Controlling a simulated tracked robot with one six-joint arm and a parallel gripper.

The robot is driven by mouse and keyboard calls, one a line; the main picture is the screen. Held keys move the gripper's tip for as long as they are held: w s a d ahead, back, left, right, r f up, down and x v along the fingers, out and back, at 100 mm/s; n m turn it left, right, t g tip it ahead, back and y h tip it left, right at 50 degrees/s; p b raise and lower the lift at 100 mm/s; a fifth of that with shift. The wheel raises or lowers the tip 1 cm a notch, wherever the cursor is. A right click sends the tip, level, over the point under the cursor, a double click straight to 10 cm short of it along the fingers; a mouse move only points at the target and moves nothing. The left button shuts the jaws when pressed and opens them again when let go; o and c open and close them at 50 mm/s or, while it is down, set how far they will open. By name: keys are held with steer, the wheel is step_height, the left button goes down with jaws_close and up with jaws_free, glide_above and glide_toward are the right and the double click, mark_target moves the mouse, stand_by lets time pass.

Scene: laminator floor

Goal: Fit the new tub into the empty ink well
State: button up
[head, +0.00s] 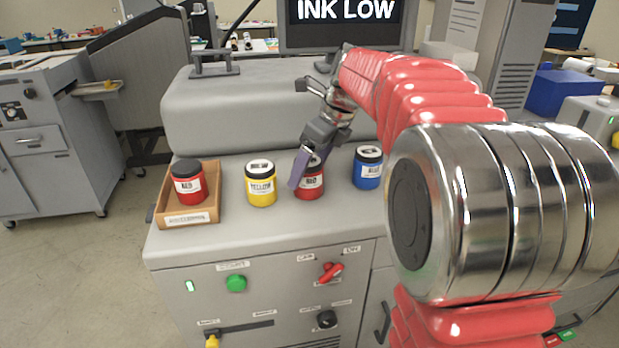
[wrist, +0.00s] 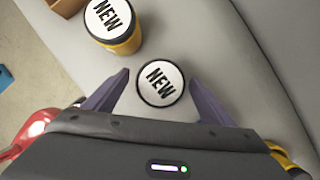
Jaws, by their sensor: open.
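A red tub (head: 312,189) stands upright on the grey machine top between a yellow and a blue tub. My gripper (head: 306,168) is around its upper part, with the fingers apart. In the wrist view its white lid marked NEW (wrist: 160,83) lies between the two open fingers, with gaps on both sides. The yellow tub (head: 261,190) stands to its left; its lid (wrist: 107,18) also reads NEW. The blue tub (head: 367,172) stands to the right. No empty well shows, and I cannot tell whether the red tub is seated in one.
A wooden tray (head: 187,221) at the left of the machine top holds another red tub (head: 188,185) with a dark lid. A screen (head: 345,20) behind reads INK LOW. The front panel has a green button (head: 236,283) and a red lever (head: 331,271).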

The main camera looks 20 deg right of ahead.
steer(key=shift+w+a+f, duration=0.15)
steer(key=shift+f, duration=0.35)
steer(key=c, duration=1.5)
steer(key=shift+r, duration=5.05)
